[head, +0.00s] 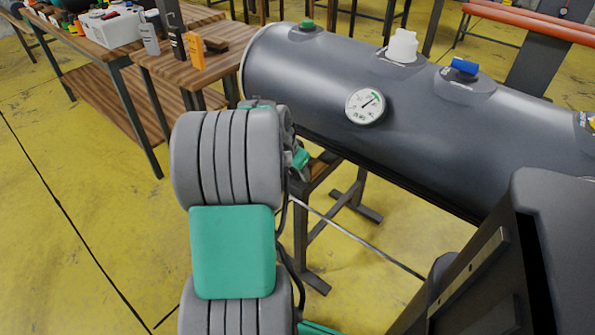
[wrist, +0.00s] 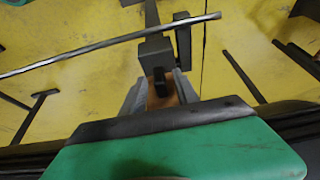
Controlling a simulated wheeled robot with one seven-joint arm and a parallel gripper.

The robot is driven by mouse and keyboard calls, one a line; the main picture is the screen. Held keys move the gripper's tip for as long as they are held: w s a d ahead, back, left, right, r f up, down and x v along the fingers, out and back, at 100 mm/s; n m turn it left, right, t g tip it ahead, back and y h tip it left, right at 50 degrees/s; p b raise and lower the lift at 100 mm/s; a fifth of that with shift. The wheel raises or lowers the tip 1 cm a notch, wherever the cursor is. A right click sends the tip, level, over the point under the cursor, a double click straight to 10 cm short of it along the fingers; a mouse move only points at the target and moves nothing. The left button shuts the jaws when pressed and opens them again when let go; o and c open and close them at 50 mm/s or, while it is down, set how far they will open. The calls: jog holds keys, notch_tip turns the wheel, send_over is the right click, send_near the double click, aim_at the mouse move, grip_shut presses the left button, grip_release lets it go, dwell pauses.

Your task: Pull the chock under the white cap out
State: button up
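My grey and green arm (head: 232,250) reaches toward the tube's near left end.
A thin metal rod (head: 355,236) crosses low, also in the wrist view (wrist: 100,45). A gauge (head: 366,105) faces me. A cluttered wooden table (head: 165,68) is at the back left. The left floor is clear.

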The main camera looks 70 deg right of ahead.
jog(key=s+p+v, duration=0.1)
jog(key=v, duration=0.6)
jog(key=shift+w+r+p, duration=0.35)
jog(key=shift+w, duration=0.2)
jog(key=shift+a, duration=0.15)
